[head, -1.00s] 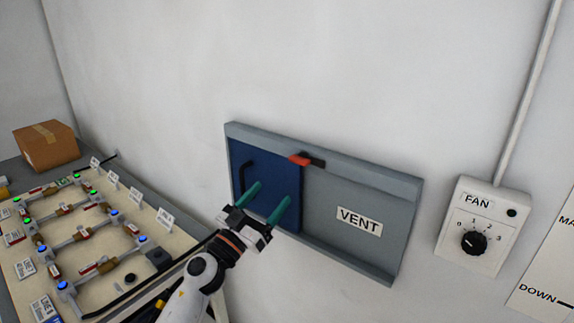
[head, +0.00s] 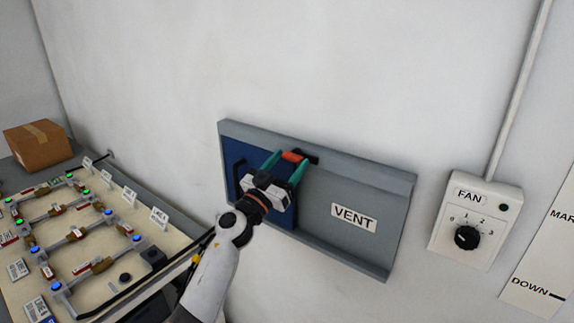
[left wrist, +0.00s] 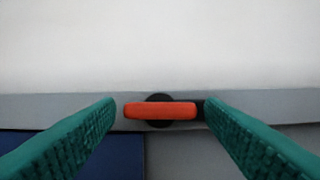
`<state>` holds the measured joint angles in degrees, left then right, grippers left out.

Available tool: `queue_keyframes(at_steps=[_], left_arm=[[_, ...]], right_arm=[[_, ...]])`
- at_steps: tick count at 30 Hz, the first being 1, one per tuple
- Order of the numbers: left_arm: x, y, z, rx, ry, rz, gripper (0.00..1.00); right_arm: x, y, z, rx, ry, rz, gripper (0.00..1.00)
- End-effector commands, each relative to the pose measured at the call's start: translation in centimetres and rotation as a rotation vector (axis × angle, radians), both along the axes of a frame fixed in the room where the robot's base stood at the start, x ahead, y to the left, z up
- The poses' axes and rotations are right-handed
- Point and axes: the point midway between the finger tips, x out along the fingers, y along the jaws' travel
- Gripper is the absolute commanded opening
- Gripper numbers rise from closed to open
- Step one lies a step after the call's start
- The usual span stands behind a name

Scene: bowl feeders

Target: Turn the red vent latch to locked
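The red vent latch (head: 293,156) sits at the top edge of the blue sliding panel (head: 232,158) in the grey vent frame. In the left wrist view the latch (left wrist: 160,111) is a horizontal red bar over a round black base. My left gripper (head: 286,161) is open, with its green fingers on either side of the latch. In the left wrist view the left gripper (left wrist: 160,112) shows a small gap between each fingertip and the bar's ends. The black panel handle is partly hidden by my gripper. My right gripper is not in view.
The grey vent frame (head: 392,222) carries a VENT label (head: 354,218). A fan control box (head: 476,218) with a dial is on the wall to the right. A bench (head: 78,252) with fittings and a cardboard box (head: 38,146) are at the left.

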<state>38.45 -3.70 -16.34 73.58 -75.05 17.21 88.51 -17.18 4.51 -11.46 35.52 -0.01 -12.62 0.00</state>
Motion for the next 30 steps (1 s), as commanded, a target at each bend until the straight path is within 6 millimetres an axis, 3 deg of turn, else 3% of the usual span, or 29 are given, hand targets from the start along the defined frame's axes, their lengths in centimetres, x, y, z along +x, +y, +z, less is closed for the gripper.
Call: queue_keyframes(at_steps=[1,7,17,30], left_arm=[[-0.01,0.01,-0.02,0.000,0.000,0.000,0.54],[-0.01,0.02,-0.03,0.000,0.000,0.000,0.24],[0.05,0.09,-0.06,0.045,-0.031,0.001,0.24],[0.26,0.41,0.08,0.323,-0.231,0.000,0.24]], right_arm=[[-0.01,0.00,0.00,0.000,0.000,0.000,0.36],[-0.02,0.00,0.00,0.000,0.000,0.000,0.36],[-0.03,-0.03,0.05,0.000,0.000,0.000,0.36],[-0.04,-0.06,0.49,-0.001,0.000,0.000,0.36]])
